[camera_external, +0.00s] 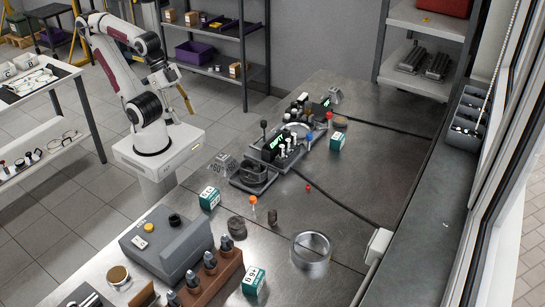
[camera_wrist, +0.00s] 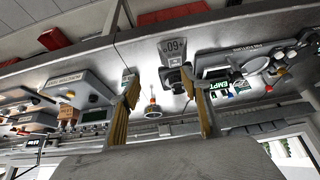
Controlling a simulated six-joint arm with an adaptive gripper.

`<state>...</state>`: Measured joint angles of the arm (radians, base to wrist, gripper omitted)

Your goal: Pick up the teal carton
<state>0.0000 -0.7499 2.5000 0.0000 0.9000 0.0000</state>
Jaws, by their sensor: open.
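Several teal cartons with white labels stand on the workbench in the external view. One carton (camera_external: 209,198) is near the bench's left edge, below the grey marked block. Another carton (camera_external: 254,281) is at the front, beside the brown block. A third carton (camera_external: 337,141) is farther back on the right. My gripper (camera_external: 185,98) is raised to the left of the bench, apart from all the cartons. In the wrist view its two yellowish fingers (camera_wrist: 165,105) are spread with nothing held between them.
A grey machine box (camera_external: 165,243), a brown block (camera_external: 210,280) with several dark parts, and a metal ring (camera_external: 311,250) occupy the front. A grey block (camera_external: 222,165) and black fixtures (camera_external: 255,175) stand mid-bench. An orange-capped item (camera_external: 253,201) is near. The right-middle surface is mostly clear, crossed by a cable.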

